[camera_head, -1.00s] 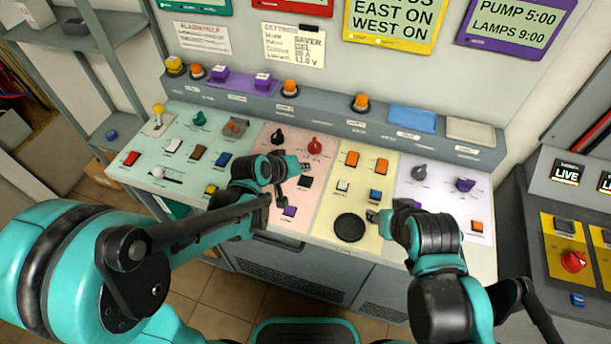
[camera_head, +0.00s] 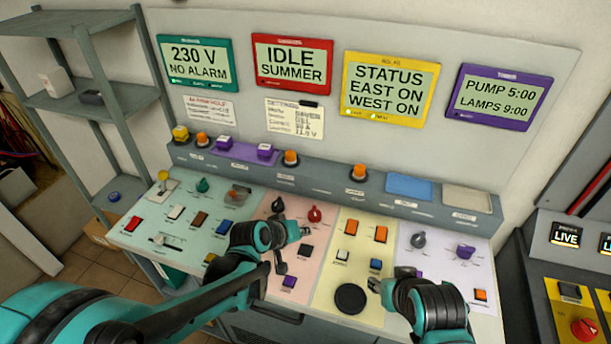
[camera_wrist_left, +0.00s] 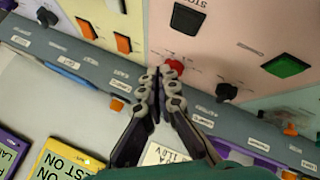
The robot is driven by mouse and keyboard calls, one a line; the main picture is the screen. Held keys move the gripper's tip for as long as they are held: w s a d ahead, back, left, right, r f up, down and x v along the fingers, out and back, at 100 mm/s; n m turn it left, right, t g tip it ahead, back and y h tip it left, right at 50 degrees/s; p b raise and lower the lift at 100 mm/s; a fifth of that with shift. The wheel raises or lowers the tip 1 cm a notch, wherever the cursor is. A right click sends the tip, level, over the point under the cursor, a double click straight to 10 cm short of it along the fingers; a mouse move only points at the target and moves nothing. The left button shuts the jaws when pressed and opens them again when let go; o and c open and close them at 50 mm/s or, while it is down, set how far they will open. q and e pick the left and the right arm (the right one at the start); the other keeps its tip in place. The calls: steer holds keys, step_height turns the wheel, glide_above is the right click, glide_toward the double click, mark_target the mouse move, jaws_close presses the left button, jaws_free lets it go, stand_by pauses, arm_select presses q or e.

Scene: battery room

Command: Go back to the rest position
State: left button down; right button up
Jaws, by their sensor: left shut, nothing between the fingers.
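My left gripper (camera_head: 298,234) is over the pink section of the sloped console (camera_head: 325,275), just below the red knob (camera_head: 315,214). In the left wrist view its fingers (camera_wrist_left: 160,78) are together with nothing between them, and the red knob (camera_wrist_left: 173,67) shows just beyond the tips. I cannot tell whether they touch it. My right gripper (camera_head: 377,286) is over the yellow section, to the right of the round black disc (camera_head: 351,298). Its fingers are small and partly hidden by its wrist, so their opening cannot be judged.
A raised ledge with orange buttons (camera_head: 291,158) runs along the console's back. Displays, including a yellow-framed one (camera_head: 390,88), hang above it. A grey shelf (camera_head: 95,100) stands at left. A cabinet with a red rotary switch (camera_head: 584,329) stands at right.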

arm_select(q)
steer(key=s+a+r+m+y+b, duration=0.1)
steer(key=s+a+r+y, duration=0.1)
steer(key=s+a, duration=0.6)
steer(key=s+a+r+y, duration=0.2)
steer(key=s+a+y, duration=0.1)
steer(key=s+a, duration=0.6)
steer(key=shift+s+a+m+b, duration=0.15)
steer(key=shift+s+m+b, duration=0.25)
steer(key=shift+s, duration=0.3)
steer(key=shift+r, duration=0.1)
